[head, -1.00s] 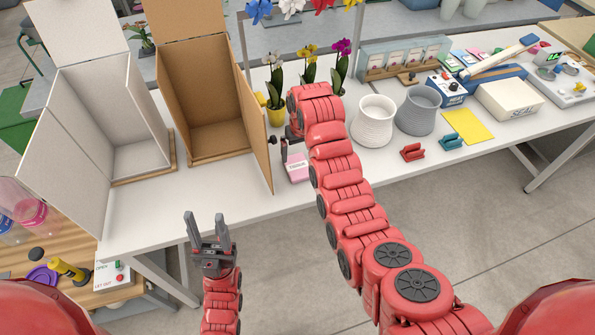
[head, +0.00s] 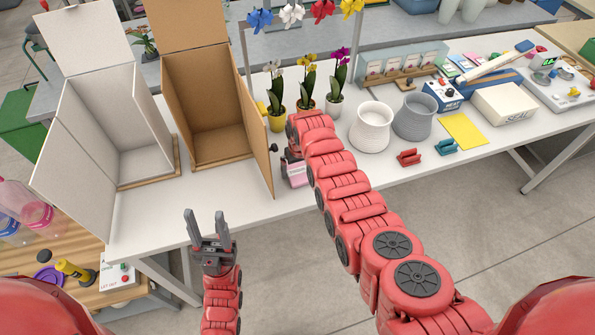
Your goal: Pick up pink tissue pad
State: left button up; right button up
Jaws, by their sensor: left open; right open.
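The pink tissue pad (head: 297,176) is a small pink block with a pale top. It sits on the white table near the front edge, right of the brown open box. My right gripper (head: 286,164) is right at the pad, pointing down over its top and left side. It is open, but its fingertips are mostly hidden, so I cannot tell whether they touch the pad. Part of the pad's top is covered by the gripper. My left gripper (head: 208,226) is open and empty, in front of the table edge, fingers pointing away from me.
The brown box (head: 212,115) and a white box (head: 128,125) stand open at the left. Several potted orchids (head: 307,105) stand behind the pad. A white pot (head: 371,128) and a grey pot (head: 414,117) stand right of my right arm. The table front left of the pad is clear.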

jog(key=c, duration=1)
jog(key=shift+r, duration=0.2)
